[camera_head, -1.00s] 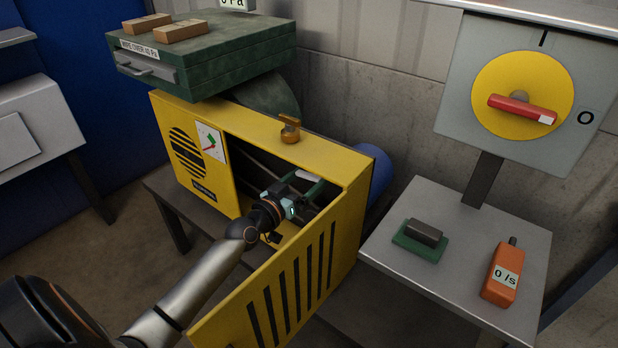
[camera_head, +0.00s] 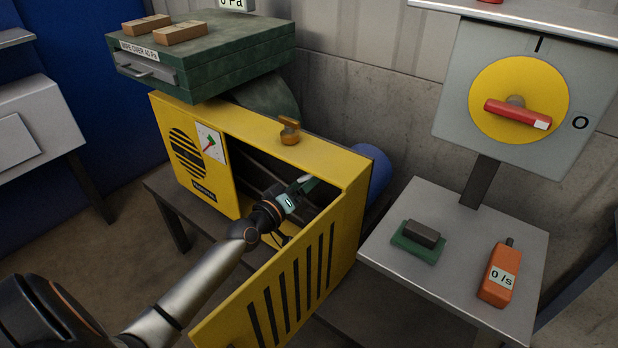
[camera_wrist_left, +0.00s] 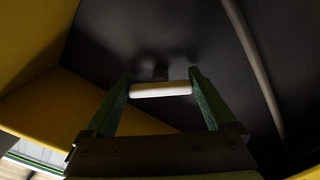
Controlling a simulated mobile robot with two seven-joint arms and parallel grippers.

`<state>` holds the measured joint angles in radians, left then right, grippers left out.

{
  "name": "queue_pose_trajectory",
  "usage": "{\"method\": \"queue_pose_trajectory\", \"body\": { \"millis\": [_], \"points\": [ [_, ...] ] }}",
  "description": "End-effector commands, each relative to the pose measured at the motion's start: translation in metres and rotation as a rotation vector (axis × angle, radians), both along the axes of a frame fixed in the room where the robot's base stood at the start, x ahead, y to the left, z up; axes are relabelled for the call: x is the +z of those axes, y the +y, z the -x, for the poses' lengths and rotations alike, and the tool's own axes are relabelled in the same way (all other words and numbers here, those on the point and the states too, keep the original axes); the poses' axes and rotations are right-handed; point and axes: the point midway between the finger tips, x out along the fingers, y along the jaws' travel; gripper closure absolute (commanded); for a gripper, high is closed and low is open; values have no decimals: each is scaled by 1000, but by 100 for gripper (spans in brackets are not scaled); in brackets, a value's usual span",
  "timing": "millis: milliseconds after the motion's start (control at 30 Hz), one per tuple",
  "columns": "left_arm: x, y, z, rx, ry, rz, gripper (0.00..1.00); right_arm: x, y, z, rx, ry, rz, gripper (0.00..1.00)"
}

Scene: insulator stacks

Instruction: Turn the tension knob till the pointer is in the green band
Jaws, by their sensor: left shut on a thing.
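The tension knob (camera_wrist_left: 160,90) is a pale bar on a short dark stem inside the yellow housing (camera_head: 352,215). In the left wrist view, my left gripper's green fingers (camera_wrist_left: 162,92) hold it at both ends. In the head view, my left gripper (camera_head: 302,187) reaches through the open front, and the knob is hidden there. The white dial gauge (camera_head: 209,143) sits on the housing's front, left of the opening. Its red pointer slants up to the right, near the green band; whether it is inside the band is too small to tell. My right gripper is not in view.
The hinged slotted door (camera_head: 285,290) stands open beside my left arm. A brass handle (camera_head: 290,131) sits on the housing top. A yellow switch disc with red lever (camera_head: 518,112), a dark block on a green base (camera_head: 420,236) and an orange meter (camera_head: 499,272) are right.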

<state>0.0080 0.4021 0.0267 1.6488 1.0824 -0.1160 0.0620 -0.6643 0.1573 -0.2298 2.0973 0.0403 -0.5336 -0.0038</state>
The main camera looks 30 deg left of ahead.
Motion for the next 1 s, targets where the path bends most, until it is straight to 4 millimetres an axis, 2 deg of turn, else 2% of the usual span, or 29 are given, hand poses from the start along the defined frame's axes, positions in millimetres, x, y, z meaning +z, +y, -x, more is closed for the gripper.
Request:
{"method": "queue_pose_trajectory", "body": {
  "millis": [300, 800, 833, 900, 1000],
  "points": [
    [1, 0, 0, 2, 9, 119, 66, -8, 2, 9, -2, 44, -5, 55],
    [1, 0, 0, 3, 9, 137, 66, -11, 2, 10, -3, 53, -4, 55],
    [1, 0, 0, 3, 9, 137, 8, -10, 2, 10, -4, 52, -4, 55],
    [1, 0, 0, 3, 9, 137, 0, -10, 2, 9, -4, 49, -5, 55],
    [1, 0, 0, 1, 9, 136, 0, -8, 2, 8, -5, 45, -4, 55]
  ]
}}
